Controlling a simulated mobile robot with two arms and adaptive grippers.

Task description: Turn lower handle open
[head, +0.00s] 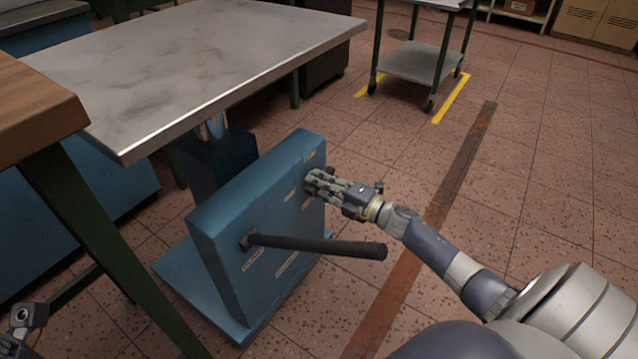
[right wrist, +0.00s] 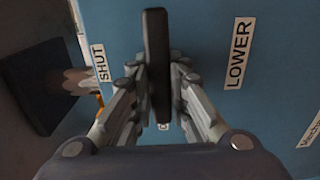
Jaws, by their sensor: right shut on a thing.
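A blue upright panel box (head: 262,215) stands on a blue base under the metal-topped table. My right gripper (head: 325,188) is at the right part of its front face. In the right wrist view the gripper (right wrist: 158,85) is shut on a black flat handle (right wrist: 157,60), one finger group on each side. The handle stands upright in that picture, between the "SHUT" label (right wrist: 99,62) and the "LOWER" label (right wrist: 239,53). A small label below the handle is mostly hidden. In the head view the gripper hides the handle. Part of my left gripper (head: 22,322) shows at the lower left corner.
A long dark lever (head: 320,245) sticks out from the panel's left part, below and in front of my right gripper. The metal tabletop (head: 190,60) overhangs behind. A wooden bench (head: 35,105) is at the left. The floor on the right is free.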

